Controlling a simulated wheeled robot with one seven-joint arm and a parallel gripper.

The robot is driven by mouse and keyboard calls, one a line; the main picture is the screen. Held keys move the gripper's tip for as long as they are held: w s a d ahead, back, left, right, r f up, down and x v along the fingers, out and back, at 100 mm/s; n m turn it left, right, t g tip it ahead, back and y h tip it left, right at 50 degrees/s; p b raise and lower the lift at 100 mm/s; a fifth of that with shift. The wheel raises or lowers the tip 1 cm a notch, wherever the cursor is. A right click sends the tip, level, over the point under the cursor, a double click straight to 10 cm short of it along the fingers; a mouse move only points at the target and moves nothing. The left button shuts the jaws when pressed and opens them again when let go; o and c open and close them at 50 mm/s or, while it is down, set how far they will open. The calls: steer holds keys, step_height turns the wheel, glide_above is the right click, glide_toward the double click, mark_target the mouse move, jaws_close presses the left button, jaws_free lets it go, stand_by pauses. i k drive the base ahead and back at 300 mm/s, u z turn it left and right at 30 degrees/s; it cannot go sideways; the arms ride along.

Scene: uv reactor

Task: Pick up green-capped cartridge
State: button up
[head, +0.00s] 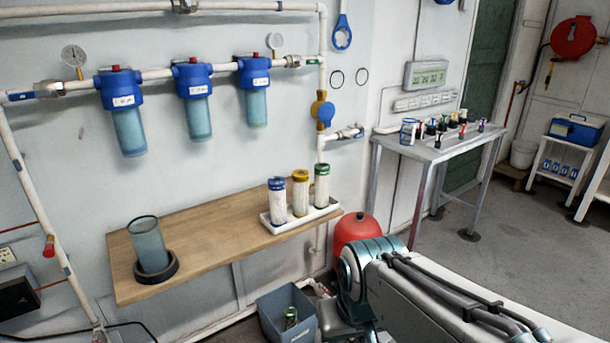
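The green-capped cartridge (321,188) stands upright in the white tray (282,228) on the wooden shelf. It is the rightmost of three white cartridges there, beside a yellow-capped cartridge (300,193) and a blue-capped cartridge (277,202). Another cartridge with a greenish end (290,317) lies partly hidden in a grey-blue bin on the floor. Part of my arm shows at the lower right, but my gripper is not in view.
An empty clear housing (148,245) sits tilted in a black ring at the wooden shelf's (215,243) left end. The bin (272,312) and a red tank (357,230) stand below. Blue-headed filters (193,95) hang above. A metal table (440,146) holds small items at right.

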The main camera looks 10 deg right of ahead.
mark_target(322, 170)
steer(key=z, duration=0.6)
steer(key=i, duration=1.95)
steer(key=u, duration=0.25)
